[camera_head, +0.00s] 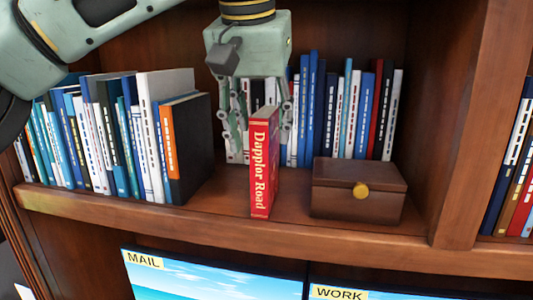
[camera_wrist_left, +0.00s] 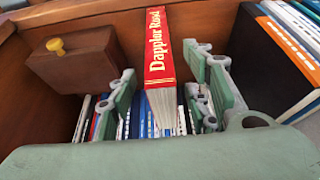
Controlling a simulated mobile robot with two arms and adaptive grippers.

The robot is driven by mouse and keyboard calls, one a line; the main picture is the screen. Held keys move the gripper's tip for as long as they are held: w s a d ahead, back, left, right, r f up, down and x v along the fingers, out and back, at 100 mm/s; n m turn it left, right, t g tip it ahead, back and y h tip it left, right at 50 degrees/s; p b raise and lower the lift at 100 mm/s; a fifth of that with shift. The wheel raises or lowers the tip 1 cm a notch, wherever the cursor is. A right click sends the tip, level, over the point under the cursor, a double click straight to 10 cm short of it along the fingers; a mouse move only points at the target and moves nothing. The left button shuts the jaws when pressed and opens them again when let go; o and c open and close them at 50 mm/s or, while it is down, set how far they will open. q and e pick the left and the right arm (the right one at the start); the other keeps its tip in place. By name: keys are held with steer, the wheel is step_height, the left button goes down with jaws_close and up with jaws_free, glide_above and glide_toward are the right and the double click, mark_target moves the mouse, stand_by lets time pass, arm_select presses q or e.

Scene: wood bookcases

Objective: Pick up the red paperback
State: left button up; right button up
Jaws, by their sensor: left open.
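The red paperback (camera_head: 263,165), with "Dapplor Road" on its spine, stands upright near the front of the wooden shelf. My left gripper (camera_head: 257,140) points down from above, with its fingers open on either side of the book's rear part. In the left wrist view the red paperback (camera_wrist_left: 159,50) lies between the two spread fingers of the left gripper (camera_wrist_left: 162,70). Gaps show on both sides, so the fingers do not appear to touch it. The book partly hides the fingers in the head view. My right gripper is not in view.
A brown wooden box (camera_head: 357,195) with a gold knob stands close on the right. A black book with an orange spine (camera_head: 186,148) ends the row on the left. More books (camera_head: 345,110) stand behind. The shelf's front edge (camera_head: 200,222) is near, with screens below.

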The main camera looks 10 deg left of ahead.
arm_select(q)
steer(key=x, duration=0.3)
steer(key=shift+w+a+r, duration=0.15)
steer(key=shift+s, duration=0.25)
steer(key=shift+c, duration=1.4)
steer(key=shift+w, duration=0.1)
jaws_close()
